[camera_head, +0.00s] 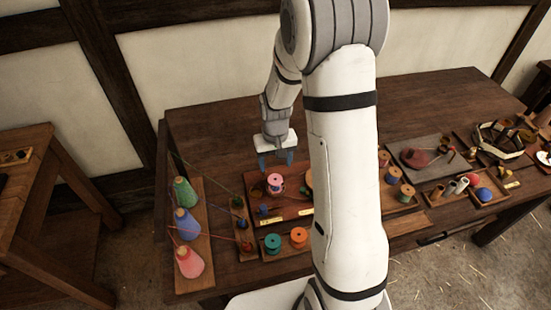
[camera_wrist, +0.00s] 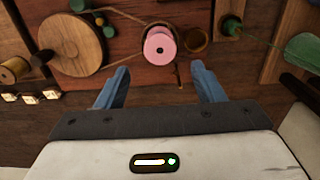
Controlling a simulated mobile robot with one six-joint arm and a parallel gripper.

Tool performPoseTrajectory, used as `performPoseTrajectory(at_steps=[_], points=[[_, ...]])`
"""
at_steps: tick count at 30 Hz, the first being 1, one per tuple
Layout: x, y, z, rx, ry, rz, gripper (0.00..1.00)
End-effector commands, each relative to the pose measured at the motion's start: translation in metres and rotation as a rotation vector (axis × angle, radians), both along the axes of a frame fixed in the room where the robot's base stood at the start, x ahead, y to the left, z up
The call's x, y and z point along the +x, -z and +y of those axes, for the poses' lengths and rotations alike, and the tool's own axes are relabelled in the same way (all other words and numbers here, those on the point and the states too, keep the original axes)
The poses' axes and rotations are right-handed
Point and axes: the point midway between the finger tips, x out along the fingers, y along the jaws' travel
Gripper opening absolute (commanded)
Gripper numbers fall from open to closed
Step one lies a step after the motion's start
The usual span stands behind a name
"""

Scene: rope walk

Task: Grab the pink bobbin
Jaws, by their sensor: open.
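The pink bobbin (camera_head: 275,181) stands on a reddish-brown wooden board on the table, in front of my gripper in the head view. In the wrist view the pink bobbin (camera_wrist: 159,46) shows from above, with a dark centre hole. It lies ahead of my blue fingers and roughly between their lines. My gripper (camera_head: 276,160) is open and empty, above the board's back part. In the wrist view my gripper (camera_wrist: 160,82) has its two fingers well apart, with no contact with the bobbin visible.
A wooden wheel (camera_wrist: 70,44) with a cord stands beside the pink bobbin. Green, blue and pink yarn cones (camera_head: 187,222) stand at the left. Teal (camera_head: 272,243) and orange (camera_head: 299,237) spools sit in front. The table's back left (camera_head: 215,125) is clear. My arm hides part of the table.

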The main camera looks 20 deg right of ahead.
Motion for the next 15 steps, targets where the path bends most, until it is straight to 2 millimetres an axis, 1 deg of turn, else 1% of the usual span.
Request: performPoseTrajectory(at_steps=[1, 9, 15], points=[[-0.001, 0.012, 0.000, 0.000, 0.000, 0.002, 0.62], [-0.001, 0.055, 0.000, 0.000, 0.000, 0.002, 0.62], [0.000, 0.079, 0.000, 0.000, 0.000, 0.000, 0.62]])
